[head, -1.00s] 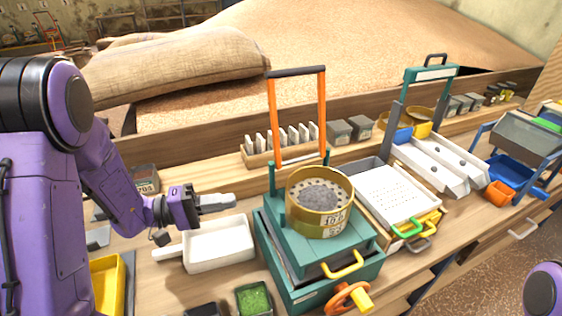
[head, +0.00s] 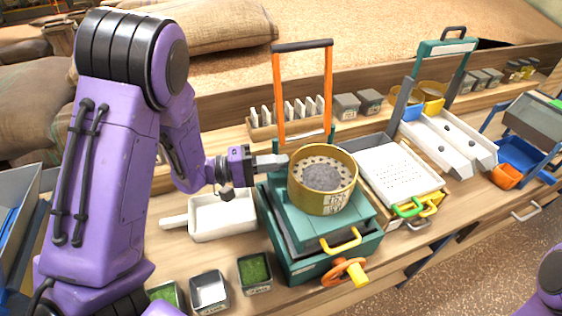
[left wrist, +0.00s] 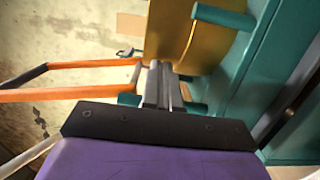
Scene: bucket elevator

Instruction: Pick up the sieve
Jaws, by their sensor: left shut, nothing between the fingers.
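The sieve (head: 323,196) is a round brass pan with a label on its front and grey grains inside. It sits on top of the teal box machine (head: 345,218), below the orange-legged handle frame (head: 329,95). My left gripper (head: 286,160) is shut and empty, its fingertips just left of the sieve's rim. In the left wrist view the shut fingers (left wrist: 155,84) point at the brass wall of the sieve (left wrist: 200,40); I cannot tell whether they touch it. My right gripper is not in view.
A white scoop tray (head: 222,215) lies left of the machine. Small tins, one with green contents (head: 254,273), stand in front. A perforated white tray (head: 398,172) is to the right. A rack of upright plates (head: 290,116) stands behind.

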